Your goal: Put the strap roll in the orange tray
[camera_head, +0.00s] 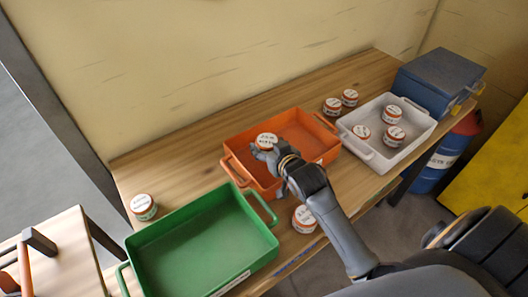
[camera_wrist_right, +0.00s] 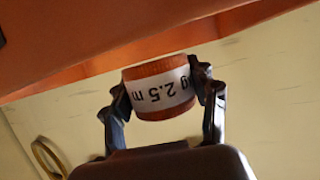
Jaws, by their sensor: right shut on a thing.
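The strap roll (camera_wrist_right: 160,90) is an orange-brown roll with a white label reading "2.5 m" in the right wrist view. My right gripper (camera_wrist_right: 163,97) is shut on it, one finger on each side. In the head view the roll (camera_head: 266,141) shows its white top at the tip of my right gripper (camera_head: 268,152), over the left part of the orange tray (camera_head: 310,124). I cannot tell whether the roll touches the tray floor. The tray's orange wall (camera_wrist_right: 90,50) also shows in the right wrist view. My left gripper is out of view.
A green tray (camera_head: 262,246) stands at the front left, empty. A white tray (camera_head: 408,154) at right holds several similar rolls. Other rolls stand on the wooden table: one at left (camera_head: 143,206), one near the front edge (camera_head: 304,219), two (camera_head: 333,106) behind the trays. A blue box (camera_head: 437,80) is far right.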

